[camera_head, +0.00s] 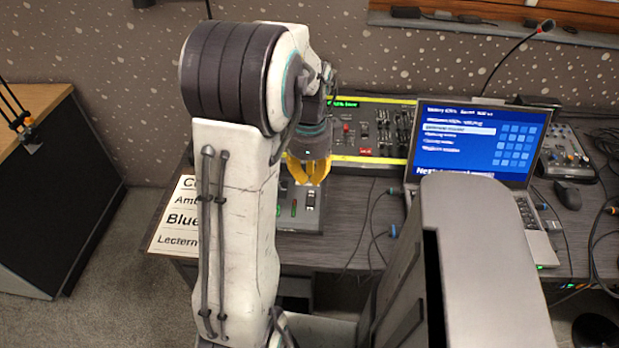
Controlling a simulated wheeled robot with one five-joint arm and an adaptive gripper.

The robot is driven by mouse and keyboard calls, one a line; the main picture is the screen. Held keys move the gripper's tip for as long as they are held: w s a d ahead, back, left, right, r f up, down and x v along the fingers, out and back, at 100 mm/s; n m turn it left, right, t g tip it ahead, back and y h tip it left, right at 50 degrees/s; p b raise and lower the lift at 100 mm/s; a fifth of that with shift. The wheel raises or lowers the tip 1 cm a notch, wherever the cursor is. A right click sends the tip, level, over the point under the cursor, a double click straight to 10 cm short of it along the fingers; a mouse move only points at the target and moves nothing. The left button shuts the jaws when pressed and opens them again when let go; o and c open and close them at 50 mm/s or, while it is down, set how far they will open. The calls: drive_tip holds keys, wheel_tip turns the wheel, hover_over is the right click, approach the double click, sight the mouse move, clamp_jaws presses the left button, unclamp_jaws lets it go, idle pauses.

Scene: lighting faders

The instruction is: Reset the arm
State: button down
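My arm (235,190) rises from the bottom of the view, bends at a dark joint at the top and reaches over the desk. My gripper (309,178) has yellow fingers and points down above a small grey fader box (299,208). The fingers look spread with a gap between them, and nothing shows in them. I cannot tell whether they touch the box. My arm hides the left part of the box.
A lighting console (370,135) with yellow edges stands behind my gripper. An open laptop (478,142), a mouse (567,195), a small mixer (563,150) and a gooseneck microphone (515,55) are at right. Cables cross the desk. A lettered sheet (180,222) lies at left.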

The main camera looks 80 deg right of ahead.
idle(0.9)
drive_tip(key=w+a+f+n+y, duration=0.1)
drive_tip(key=a+f+n+y, duration=0.1)
drive_tip(key=a+n, duration=0.9)
drive_tip(key=w+a+r+n+t, duration=0.1)
drive_tip(key=w+a+r+n, duration=0.2)
drive_tip(key=w+a+n, duration=0.3)
drive_tip(key=w+a+r+n+t+h+p, duration=0.1)
drive_tip(key=w+a+r+n, duration=0.3)
drive_tip(key=w+a+n, duration=0.3)
drive_tip(key=w+a+r+n+t+h, duration=0.1)
drive_tip(key=w+a+r+n, duration=0.3)
drive_tip(key=a+n, duration=0.7)
drive_tip(key=shift+w+a, duration=0.5)
drive_tip(key=shift+w, duration=0.85)
